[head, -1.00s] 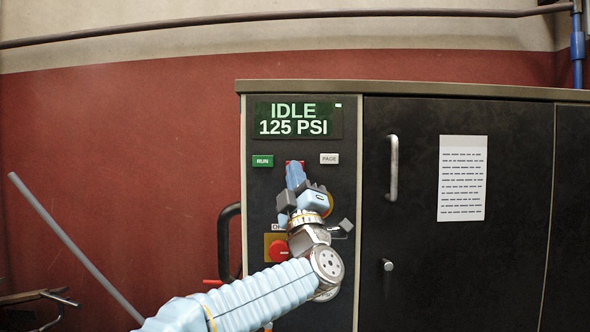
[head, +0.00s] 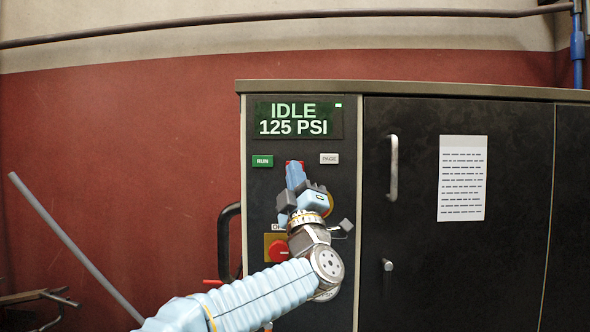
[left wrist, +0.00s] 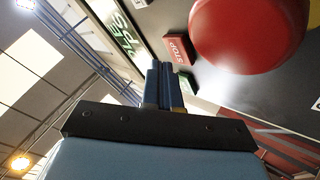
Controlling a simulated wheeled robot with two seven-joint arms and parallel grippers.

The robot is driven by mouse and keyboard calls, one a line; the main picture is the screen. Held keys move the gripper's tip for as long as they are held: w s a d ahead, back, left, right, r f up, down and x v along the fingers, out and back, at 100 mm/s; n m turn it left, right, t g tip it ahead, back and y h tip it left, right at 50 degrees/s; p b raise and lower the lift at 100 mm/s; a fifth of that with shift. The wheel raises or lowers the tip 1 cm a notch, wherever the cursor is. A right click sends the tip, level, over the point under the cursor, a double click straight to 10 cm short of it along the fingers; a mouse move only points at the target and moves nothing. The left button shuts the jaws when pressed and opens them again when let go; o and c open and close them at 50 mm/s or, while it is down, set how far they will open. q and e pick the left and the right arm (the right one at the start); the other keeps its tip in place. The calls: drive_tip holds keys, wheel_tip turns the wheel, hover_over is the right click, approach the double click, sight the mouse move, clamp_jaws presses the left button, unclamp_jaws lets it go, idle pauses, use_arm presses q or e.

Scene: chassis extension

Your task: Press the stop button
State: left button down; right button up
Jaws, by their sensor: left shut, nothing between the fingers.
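The red stop button (left wrist: 178,49) shows in the left wrist view, marked STOP, on the dark control panel. In the head view only a sliver of the stop button (head: 302,164) shows behind my fingertips. My left gripper (head: 294,168) is shut and empty, its blue fingers pointing up at the panel over that button. In the left wrist view the fingertips (left wrist: 160,67) lie just beside the button's lower left edge. I cannot tell whether they touch it. The display (head: 293,120) reads IDLE, 125 PSI. My right gripper is not in view.
The green RUN button (head: 262,161) is left of my fingertips, the grey PAGE button (head: 329,158) right. A large red round knob (head: 278,250) sits lower, beside my wrist. A door handle (head: 393,168) stands out from the cabinet. A black bar handle (head: 225,240) is at left.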

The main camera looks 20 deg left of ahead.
use_arm(q)
drive_tip(key=shift+w, duration=0.1)
drive_tip(key=shift+w+a, duration=0.15)
drive_tip(key=shift+w, duration=0.15)
drive_tip(key=shift+w+a, duration=0.1)
drive_tip(key=shift+w, duration=0.3)
idle(0.7)
drive_tip(key=shift+s+d+b, duration=0.25)
drive_tip(key=shift+s+b, duration=0.45)
drive_tip(key=shift+s, duration=0.1)
